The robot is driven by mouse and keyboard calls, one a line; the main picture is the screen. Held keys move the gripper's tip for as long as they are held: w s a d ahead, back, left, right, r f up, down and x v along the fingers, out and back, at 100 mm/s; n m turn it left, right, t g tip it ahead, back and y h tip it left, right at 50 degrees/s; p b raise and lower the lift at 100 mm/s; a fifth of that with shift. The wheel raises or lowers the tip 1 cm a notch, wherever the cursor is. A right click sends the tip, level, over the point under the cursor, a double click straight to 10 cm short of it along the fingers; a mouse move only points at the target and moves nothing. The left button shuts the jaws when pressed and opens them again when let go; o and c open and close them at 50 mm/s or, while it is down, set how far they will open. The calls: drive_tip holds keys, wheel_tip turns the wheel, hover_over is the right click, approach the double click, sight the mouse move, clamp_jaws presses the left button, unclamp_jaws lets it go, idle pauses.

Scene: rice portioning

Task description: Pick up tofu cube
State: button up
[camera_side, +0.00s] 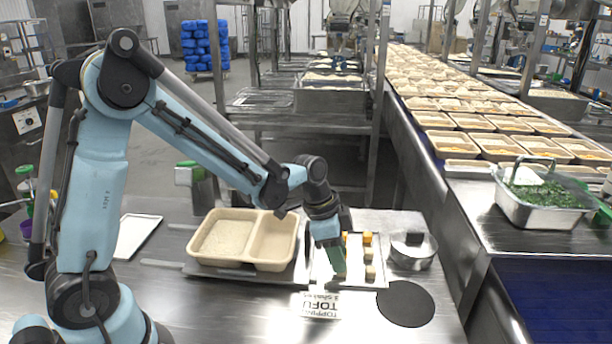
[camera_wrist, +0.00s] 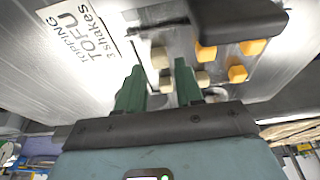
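Pale beige tofu cubes lie on a metal tray (camera_side: 376,283), along with orange cubes. In the side view two pale tofu cubes (camera_side: 370,272) show to the right of my gripper (camera_side: 338,274), which reaches down over the tray's left part. In the wrist view my gripper (camera_wrist: 159,66) has its two green fingers spread apart. One tofu cube (camera_wrist: 159,57) appears just beyond the gap between the fingertips, and another tofu cube (camera_wrist: 166,81) shows in the gap. A further pale cube (camera_wrist: 203,79) is right of the right finger. I cannot tell whether the fingers touch any cube.
Orange cubes (camera_wrist: 237,73) sit close by on the tray. A beige two-compartment container (camera_side: 228,240) stands left of the tray. A tofu label card (camera_side: 320,305), a black disc (camera_side: 405,303) and a round metal pot (camera_side: 412,252) lie around it. A conveyor with filled containers runs behind.

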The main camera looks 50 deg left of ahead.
drive_tip(key=shift+x, duration=1.25)
clamp_jaws()
drive_tip(key=shift+r, duration=0.15)
